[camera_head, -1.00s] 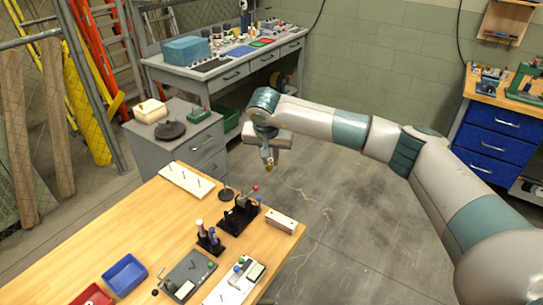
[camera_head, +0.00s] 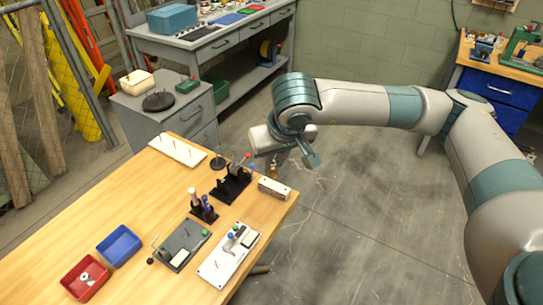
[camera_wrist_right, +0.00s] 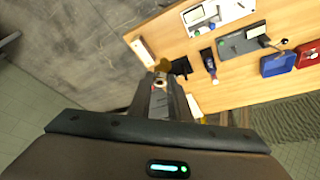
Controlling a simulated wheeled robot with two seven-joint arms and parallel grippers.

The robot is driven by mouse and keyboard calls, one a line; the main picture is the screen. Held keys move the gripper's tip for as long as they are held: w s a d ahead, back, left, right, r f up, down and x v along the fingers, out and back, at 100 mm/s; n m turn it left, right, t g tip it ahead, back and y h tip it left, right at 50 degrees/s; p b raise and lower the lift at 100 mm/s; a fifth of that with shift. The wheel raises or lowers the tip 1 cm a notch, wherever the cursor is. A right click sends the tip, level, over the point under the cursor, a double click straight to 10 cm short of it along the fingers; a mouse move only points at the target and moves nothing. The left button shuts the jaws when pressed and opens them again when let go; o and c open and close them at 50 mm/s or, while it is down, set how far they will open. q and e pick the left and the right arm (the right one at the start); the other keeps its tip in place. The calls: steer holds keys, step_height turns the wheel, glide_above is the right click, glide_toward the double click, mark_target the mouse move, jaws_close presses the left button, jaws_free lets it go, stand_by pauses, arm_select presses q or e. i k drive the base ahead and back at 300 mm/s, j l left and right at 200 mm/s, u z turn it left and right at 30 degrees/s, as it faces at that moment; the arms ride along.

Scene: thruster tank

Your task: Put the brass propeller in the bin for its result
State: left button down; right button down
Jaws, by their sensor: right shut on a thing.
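My right gripper (camera_head: 273,164) hangs past the far right edge of the table, beyond the long pale block. It is shut on the brass propeller (camera_head: 275,184), of which only a small yellowish part shows below the fingers. In the right wrist view the propeller (camera_wrist_right: 163,65) shows at the fingertips, partly hidden by them. A blue bin (camera_head: 132,256) and a red bin (camera_head: 67,283) stand at the table's near left. The red bin holds a small greyish round thing. The bins also show at the right of the wrist view. My left gripper is not in view.
On the wooden table (camera_head: 150,205) are a white pegged board (camera_head: 178,151), a black stand (camera_head: 231,188), a pale block (camera_head: 274,188), a dark fixture (camera_head: 181,246) and a white fixture (camera_head: 229,254). Free tabletop lies between the pegged board and the bins.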

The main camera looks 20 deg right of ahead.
mark_target(122, 249)
steer(key=j+u, duration=0.7)
steer(key=i+j+u, duration=0.1)
steer(key=j+u, duration=0.3)
steer(key=j, duration=0.15)
